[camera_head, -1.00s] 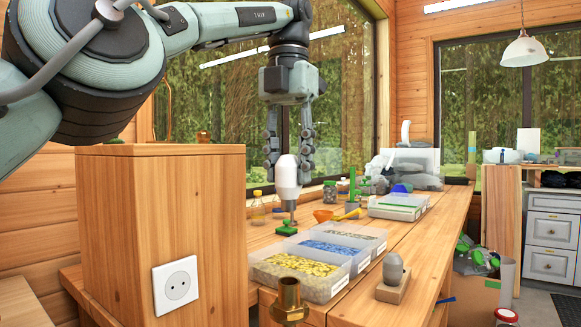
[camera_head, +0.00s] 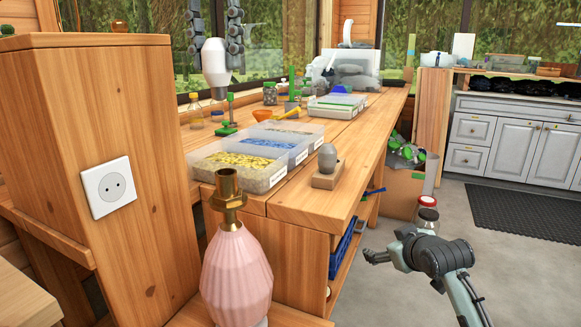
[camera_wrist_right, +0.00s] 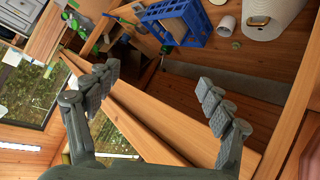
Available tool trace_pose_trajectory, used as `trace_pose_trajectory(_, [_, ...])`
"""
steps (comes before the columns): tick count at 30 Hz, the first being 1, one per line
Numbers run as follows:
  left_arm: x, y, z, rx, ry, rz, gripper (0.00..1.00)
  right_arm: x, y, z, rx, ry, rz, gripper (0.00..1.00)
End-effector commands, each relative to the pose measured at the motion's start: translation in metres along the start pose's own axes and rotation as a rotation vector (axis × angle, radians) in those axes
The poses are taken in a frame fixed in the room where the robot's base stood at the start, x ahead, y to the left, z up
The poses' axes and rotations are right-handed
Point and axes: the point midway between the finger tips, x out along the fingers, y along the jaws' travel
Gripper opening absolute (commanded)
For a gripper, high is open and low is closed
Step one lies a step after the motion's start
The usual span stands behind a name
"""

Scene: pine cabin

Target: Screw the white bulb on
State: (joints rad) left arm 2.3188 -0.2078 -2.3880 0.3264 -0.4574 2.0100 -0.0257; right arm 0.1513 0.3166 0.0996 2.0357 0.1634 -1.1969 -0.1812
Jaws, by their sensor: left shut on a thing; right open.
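The white bulb (camera_head: 215,66) hangs upright in the head view, its metal base pointing down. My left gripper (camera_head: 215,45) is shut on its upper part, with the hand cut off by the top edge. A pink faceted lamp (camera_head: 236,274) stands at the bottom, with an open brass socket (camera_head: 228,187) on top. In the picture the bulb is above the socket and a little left, clearly apart from it. My right gripper (camera_head: 377,256) is at the lower right, away from the lamp. The right wrist view shows its fingers (camera_wrist_right: 160,97) spread and empty.
A wooden cabinet with a white outlet (camera_head: 109,188) stands left of the lamp. Behind it, the bench holds an open-topped divided bin (camera_head: 278,180), a grey bulb on a wooden block (camera_head: 327,181) and several jars. A blue crate (camera_wrist_right: 180,20) shows in the right wrist view.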

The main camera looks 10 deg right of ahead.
Motion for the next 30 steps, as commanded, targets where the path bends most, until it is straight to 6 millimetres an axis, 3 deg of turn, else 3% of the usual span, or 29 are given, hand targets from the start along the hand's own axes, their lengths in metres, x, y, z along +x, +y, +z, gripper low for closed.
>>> trace_pose_trajectory(1, [0.0,0.0,0.0,0.0,0.0,0.0,0.08,-0.001,0.015,-0.029,0.001,0.052,0.016,0.81])
trace_pose_trajectory(3, [0.0,0.0,0.0,0.0,0.0,0.0,0.08,-0.004,0.033,-0.06,0.001,0.109,0.034,0.81])
trace_pose_trajectory(10, [0.0,0.0,0.0,0.0,0.0,0.0,0.08,-0.021,0.078,-0.151,-0.003,0.271,0.075,0.81])
trace_pose_trajectory(15, [0.0,0.0,0.0,0.0,0.0,0.0,0.08,-0.02,0.065,-0.221,-0.045,0.34,0.034,0.81])
trace_pose_trajectory(21, [0.0,0.0,0.0,0.0,0.0,0.0,0.08,-0.018,0.05,-0.29,-0.118,0.382,-0.06,0.81])
trace_pose_trajectory(25, [0.0,0.0,0.0,0.0,0.0,0.0,0.08,-0.024,0.042,-0.321,-0.175,0.419,-0.178,0.81])
trace_pose_trajectory(30, [0.0,0.0,0.0,0.0,0.0,0.0,0.08,-0.038,0.048,-0.353,-0.211,0.467,-0.281,0.81])
